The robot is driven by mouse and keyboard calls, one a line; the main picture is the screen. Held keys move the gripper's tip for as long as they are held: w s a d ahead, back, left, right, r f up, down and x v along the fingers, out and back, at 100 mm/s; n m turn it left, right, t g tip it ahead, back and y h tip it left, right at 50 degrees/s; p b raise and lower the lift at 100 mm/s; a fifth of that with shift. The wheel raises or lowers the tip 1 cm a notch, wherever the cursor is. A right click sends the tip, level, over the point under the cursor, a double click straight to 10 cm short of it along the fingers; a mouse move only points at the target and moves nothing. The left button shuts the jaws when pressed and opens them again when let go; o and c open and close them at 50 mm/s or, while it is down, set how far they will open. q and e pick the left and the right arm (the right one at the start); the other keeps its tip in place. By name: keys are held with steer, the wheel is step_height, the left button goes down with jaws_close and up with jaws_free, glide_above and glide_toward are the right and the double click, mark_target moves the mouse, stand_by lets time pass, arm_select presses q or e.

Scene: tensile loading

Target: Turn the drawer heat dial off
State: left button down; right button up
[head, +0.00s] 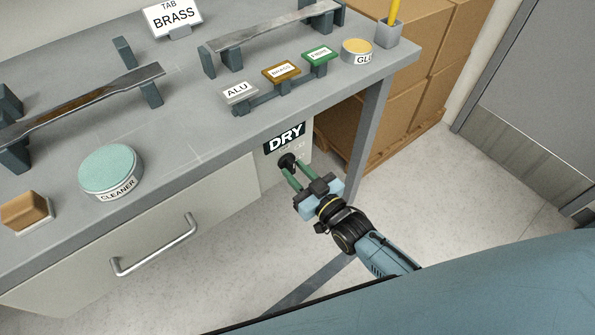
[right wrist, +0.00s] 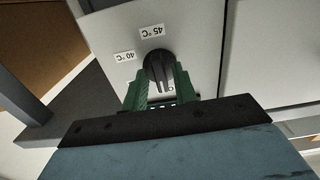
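The black heat dial (head: 287,161) sits on a pale panel below the black DRY sign (head: 284,138), under the table's front edge. In the right wrist view the dial (right wrist: 158,68) shows close up, with labels 45 °C and 40 °C beside it; a further label is partly hidden by a finger. My right gripper (head: 292,172) is at the dial, its green fingers on either side of the knob. In the right wrist view the fingers (right wrist: 160,88) stand apart around the dial; whether they touch it is unclear. My left gripper is not in view.
The grey table (head: 190,125) stands above the dial, with a drawer handle (head: 155,247) to the left. A cleaner tin (head: 110,172), labelled blocks and metal strips lie on top. Cardboard boxes (head: 405,100) stand behind right. The floor at right is clear.

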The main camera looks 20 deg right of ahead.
steer(key=shift+o, duration=0.4)
